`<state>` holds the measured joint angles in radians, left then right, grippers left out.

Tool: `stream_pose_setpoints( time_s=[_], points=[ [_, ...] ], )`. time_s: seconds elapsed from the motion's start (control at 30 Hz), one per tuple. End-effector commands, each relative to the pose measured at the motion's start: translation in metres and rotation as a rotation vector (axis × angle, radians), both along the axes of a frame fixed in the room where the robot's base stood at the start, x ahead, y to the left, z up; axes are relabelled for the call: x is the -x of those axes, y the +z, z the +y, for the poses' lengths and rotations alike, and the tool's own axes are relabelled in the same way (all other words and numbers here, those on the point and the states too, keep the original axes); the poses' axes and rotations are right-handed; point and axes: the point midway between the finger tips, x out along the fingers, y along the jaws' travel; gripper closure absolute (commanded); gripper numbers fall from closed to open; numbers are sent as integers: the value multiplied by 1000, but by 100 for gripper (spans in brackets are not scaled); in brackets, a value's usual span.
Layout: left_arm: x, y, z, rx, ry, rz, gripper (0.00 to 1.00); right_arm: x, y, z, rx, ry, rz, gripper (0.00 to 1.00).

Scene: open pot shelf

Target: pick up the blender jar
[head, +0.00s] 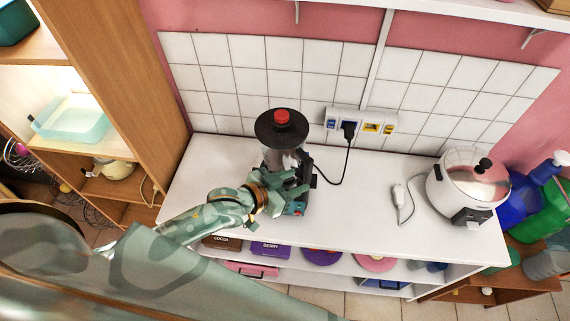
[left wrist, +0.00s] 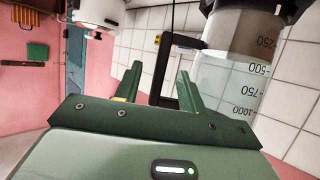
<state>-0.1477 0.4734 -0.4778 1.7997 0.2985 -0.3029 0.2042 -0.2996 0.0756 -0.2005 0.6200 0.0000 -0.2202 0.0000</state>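The blender jar (head: 284,158) stands upright on its base (head: 298,209) on the white counter, with a wide dark lid (head: 281,126) and a red knob on top. My left gripper (head: 294,186) is at the front of the blender and covers the jar's lower part. In the left wrist view the clear jar (left wrist: 229,82) shows volume marks at the right. Its black handle (left wrist: 163,70) appears between the two spread fingers of my left gripper (left wrist: 160,86). The fingers look open; I cannot tell whether they touch the handle. My right gripper is not in view.
A white rice cooker (head: 462,190) stands at the counter's right end, with a loose plug (head: 401,199) beside it. A black cord runs from the wall sockets (head: 362,124) behind the blender. A wooden shelf (head: 150,70) rises at the left. The counter between blender and cooker is mostly clear.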

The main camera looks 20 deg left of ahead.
Motion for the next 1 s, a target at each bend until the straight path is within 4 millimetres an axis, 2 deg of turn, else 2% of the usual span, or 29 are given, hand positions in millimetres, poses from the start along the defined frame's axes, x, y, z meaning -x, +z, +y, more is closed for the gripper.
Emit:
stream_pose_setpoints(
  time_s=[0.13,0.27,0.4,0.67,0.77,0.8,0.83,1.0],
  points=[
    [-11,-2,-6,0,0,-1,60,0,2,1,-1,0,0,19],
    [-31,-5,-14,0,0,-1,60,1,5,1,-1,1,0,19],
    [-46,-14,-22,0,-1,0,60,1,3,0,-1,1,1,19],
    [-48,-16,-24,-2,-2,0,60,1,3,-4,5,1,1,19],
    [-48,-16,-24,-2,-2,0,85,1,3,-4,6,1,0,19],
    [-48,-16,-24,-2,-2,0,96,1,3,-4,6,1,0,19],
    [-48,-16,-24,-2,-2,0,100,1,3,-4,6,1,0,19],
    [-48,-16,-24,-2,-2,0,100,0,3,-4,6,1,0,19]
  ],
)
